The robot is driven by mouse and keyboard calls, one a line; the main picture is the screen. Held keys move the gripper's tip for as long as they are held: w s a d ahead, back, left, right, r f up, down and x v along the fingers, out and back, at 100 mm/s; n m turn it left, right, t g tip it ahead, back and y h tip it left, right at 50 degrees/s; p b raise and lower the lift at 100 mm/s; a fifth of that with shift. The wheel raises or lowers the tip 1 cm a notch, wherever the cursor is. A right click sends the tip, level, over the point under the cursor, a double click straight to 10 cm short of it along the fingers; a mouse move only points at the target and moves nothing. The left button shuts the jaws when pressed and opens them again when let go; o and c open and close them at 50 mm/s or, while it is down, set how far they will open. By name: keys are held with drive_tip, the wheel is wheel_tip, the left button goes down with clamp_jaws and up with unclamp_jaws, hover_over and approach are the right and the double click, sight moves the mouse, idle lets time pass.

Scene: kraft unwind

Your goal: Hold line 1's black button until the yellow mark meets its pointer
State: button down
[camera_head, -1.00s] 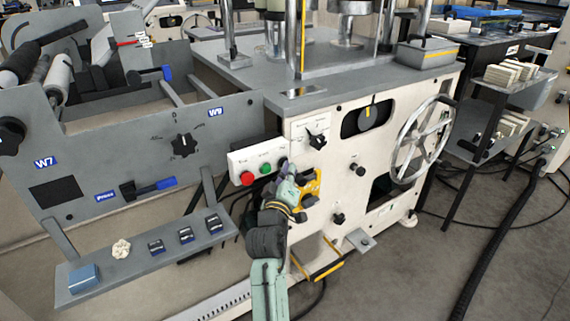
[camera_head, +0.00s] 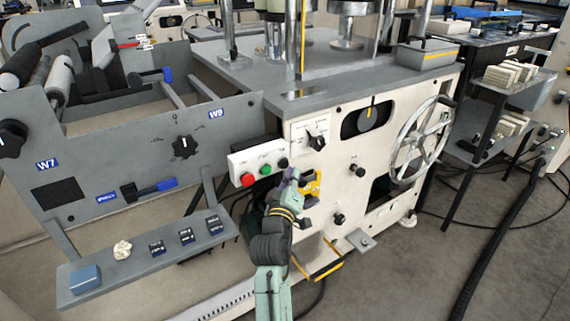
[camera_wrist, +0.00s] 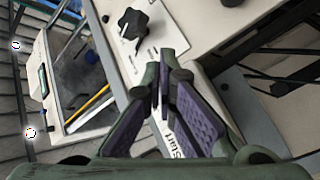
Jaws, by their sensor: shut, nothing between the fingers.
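The white button box (camera_head: 258,163) on the machine front carries a red button (camera_head: 247,180), a green button (camera_head: 265,170) and a black button (camera_head: 283,162). My gripper (camera_head: 292,176) is shut and empty, just below and right of the black button, apparently apart from it. In the wrist view the fingertips (camera_wrist: 163,72) meet, with purple pads below. A "Start" label (camera_wrist: 176,143) shows between the fingers; the black button cannot be made out there. A yellow mark (camera_head: 372,106) stands near the top of a grey disc in a dark window. I cannot make out a separate pointer.
A black selector knob (camera_head: 317,141) sits right of the button box and also shows in the wrist view (camera_wrist: 132,22). A yellow part (camera_head: 313,186) is beside my gripper. A large handwheel (camera_head: 422,140) stands right. A grey shelf (camera_head: 140,263) lies lower left.

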drive_tip(key=shift+s+d+p, duration=0.5)
drive_tip(key=shift+s+d, duration=0.25)
drive_tip(key=shift+s, duration=0.3)
drive_tip(key=shift+s+d+p, duration=0.5)
drive_tip(key=shift+s+d, duration=0.25)
drive_tip(key=shift+s, duration=0.25)
